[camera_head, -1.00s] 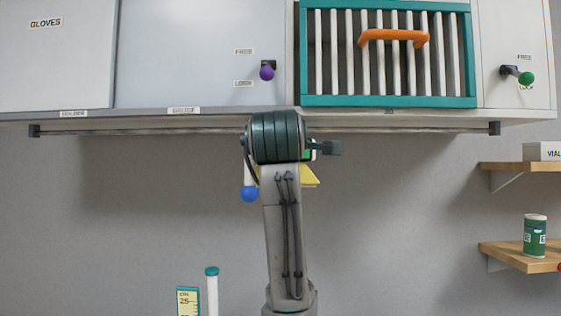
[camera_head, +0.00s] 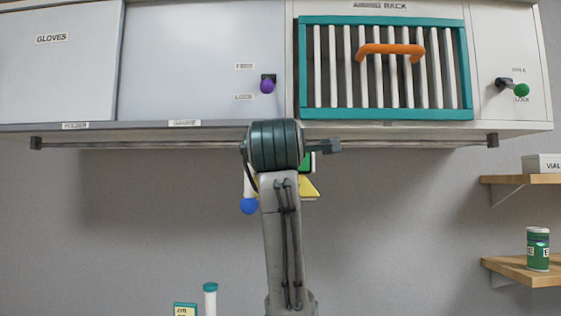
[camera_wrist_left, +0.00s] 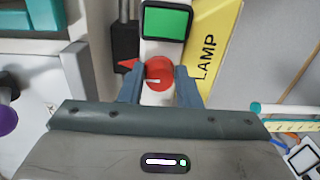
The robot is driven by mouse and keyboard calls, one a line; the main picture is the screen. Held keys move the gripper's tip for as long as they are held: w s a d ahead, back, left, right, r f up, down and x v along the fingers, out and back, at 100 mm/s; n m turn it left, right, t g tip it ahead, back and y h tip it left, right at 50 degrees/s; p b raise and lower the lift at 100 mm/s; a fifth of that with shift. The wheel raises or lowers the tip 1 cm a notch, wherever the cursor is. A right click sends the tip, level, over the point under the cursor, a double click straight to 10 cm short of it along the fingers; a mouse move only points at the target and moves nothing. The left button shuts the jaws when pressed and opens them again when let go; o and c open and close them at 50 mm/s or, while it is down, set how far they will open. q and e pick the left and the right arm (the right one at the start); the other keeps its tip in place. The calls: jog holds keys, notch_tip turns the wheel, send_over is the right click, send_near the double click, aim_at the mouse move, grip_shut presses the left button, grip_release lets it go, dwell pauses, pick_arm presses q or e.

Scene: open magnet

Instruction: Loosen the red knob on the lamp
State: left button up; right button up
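The round red knob (camera_wrist_left: 160,73) shows in the left wrist view, on a pale stem below a green screen (camera_wrist_left: 166,22). A red pointed piece (camera_wrist_left: 129,65) lies just left of it, and a yellow plate (camera_wrist_left: 214,45) marked LAMP is at its right. My left gripper (camera_wrist_left: 160,80) has one finger on each side of the knob. The fingers look very near it, but I cannot tell whether they touch it. In the head view my arm hides the knob and the gripper; part of the yellow plate (camera_head: 308,188) shows behind it. My right gripper is not in view.
A rail (camera_head: 410,143) runs under the wall cabinets. A blue ball-ended handle (camera_head: 249,205) hangs left of my arm. An orange handle (camera_head: 390,50) is on a slatted panel above. Shelves (camera_head: 520,268) stand at right, with open wall between.

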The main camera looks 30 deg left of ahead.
pick_arm(q)
jog(key=o, duration=0.3)
jog(key=b+v, duration=0.4)
jog(key=v, duration=0.7)
jog(key=shift+a, duration=0.1)
